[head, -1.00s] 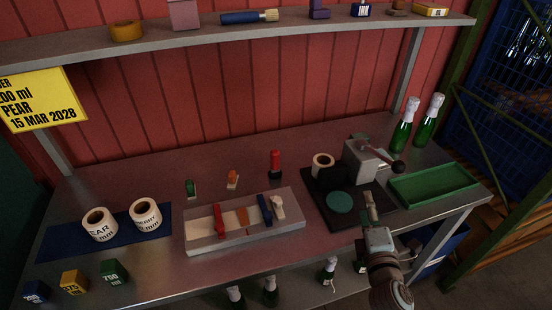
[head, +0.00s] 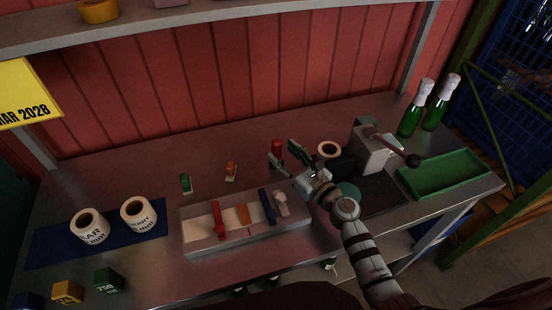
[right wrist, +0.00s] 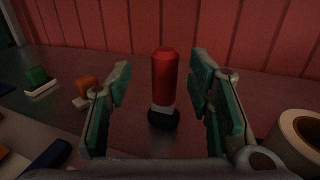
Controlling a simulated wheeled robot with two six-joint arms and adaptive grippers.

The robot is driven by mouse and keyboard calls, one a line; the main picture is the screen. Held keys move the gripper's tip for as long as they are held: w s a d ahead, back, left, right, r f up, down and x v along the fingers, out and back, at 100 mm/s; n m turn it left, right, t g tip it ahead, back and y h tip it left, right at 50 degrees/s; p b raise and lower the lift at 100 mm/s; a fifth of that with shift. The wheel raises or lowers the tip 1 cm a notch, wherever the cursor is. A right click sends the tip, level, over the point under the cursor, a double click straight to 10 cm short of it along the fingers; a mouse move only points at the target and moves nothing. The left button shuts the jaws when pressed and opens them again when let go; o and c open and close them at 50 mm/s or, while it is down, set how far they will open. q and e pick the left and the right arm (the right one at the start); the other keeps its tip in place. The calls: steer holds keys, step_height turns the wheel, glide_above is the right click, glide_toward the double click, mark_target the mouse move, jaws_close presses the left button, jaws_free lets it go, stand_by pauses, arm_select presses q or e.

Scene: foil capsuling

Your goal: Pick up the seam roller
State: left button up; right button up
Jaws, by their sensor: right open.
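A red-handled tool with a pale collar and a dark foot, which looks like the seam roller (head: 278,147), stands upright on the metal bench behind the tray. It also shows in the right wrist view (right wrist: 164,80), standing centred between the fingers and farther out. My right gripper (head: 286,155) is open and empty, just in front of the tool, its green-padded fingers pointing at it. No contact shows. The tool's lower part is partly hidden by the gripper in the head view. My left gripper is not in view.
The grey tray (head: 198,243) with several tools lies in front. A green clip (head: 186,183) and an orange one (head: 231,171) stand left of the tool. A label roll (head: 328,149) and lever press (head: 372,150) stand right. Bench behind the tool looks clear.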

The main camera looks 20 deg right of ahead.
mark_target(280, 149)
steer(key=x, duration=0.3)
steer(key=f+b+x, duration=0.1)
steer(key=x, duration=0.1)
steer(key=shift+w+d, duration=0.1)
steer(key=shift+d, duration=0.15)
steer(key=shift+d+r, duration=0.1)
steer(key=shift+r, duration=0.05)
jaws_close()
